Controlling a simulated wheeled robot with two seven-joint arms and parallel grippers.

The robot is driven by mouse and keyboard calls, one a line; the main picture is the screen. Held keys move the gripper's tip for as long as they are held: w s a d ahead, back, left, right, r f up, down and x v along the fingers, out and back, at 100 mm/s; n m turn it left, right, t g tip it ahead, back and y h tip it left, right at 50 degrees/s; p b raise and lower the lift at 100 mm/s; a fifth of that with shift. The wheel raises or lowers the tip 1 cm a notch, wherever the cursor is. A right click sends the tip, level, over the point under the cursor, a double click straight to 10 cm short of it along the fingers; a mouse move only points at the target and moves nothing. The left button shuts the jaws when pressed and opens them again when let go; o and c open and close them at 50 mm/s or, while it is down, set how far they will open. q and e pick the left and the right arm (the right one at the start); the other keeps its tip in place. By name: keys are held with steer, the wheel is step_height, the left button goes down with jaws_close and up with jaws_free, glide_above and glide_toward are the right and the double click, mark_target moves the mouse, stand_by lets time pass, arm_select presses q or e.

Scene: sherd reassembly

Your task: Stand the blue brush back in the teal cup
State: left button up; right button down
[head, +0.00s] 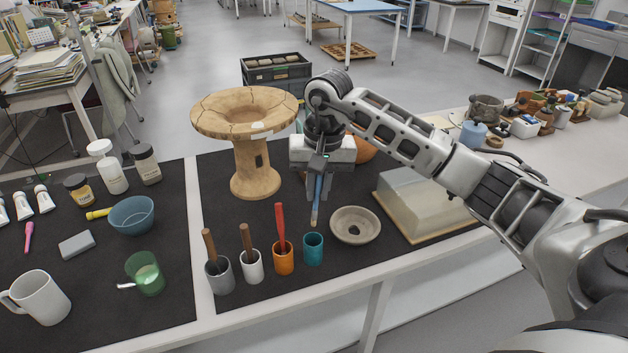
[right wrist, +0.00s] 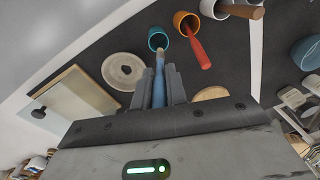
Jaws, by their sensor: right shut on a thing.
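The blue brush (head: 316,199) is held in my right gripper (head: 319,190), which is shut on it, with the brush pointing down. Its tip is near the top of the teal cup (head: 313,250), close above or behind the rim; the exact gap is hard to tell. In the right wrist view the brush (right wrist: 159,82) lies between the two fingers (right wrist: 160,88) and its far end points to the mouth of the teal cup (right wrist: 158,37). The cup stands upright on the black mat and looks empty. My left gripper is not in view.
An orange cup (head: 284,260) with a red brush, a white cup (head: 252,268) and a grey cup (head: 219,278) stand left of the teal cup. A cracked pedestal vessel (head: 254,172) stands behind. A covered board (head: 420,200) lies right.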

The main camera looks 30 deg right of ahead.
mark_target(318, 192)
steer(key=shift+f+b, duration=0.75)
steer(key=shift+f, duration=0.85)
step_height(318, 192, down, 3)
steer(key=shift+r+b, duration=0.1)
steer(key=shift+b, duration=1.15)
steer(key=shift+w+f+b, duration=0.1)
steer(key=shift+f+b, duration=0.2)
steer(key=shift+f, duration=0.05)
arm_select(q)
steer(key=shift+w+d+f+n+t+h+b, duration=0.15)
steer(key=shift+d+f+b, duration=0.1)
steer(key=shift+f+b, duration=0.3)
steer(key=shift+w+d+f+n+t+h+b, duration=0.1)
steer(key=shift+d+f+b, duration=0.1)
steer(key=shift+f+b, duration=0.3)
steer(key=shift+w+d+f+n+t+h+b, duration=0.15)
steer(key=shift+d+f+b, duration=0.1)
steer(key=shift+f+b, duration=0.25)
arm_select(e)
steer(key=shift+f, duration=1.75)
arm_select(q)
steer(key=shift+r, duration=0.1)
arm_select(e)
steer(key=c, duration=1.3)
jaws_free()
steer(key=shift+c, duration=0.2)
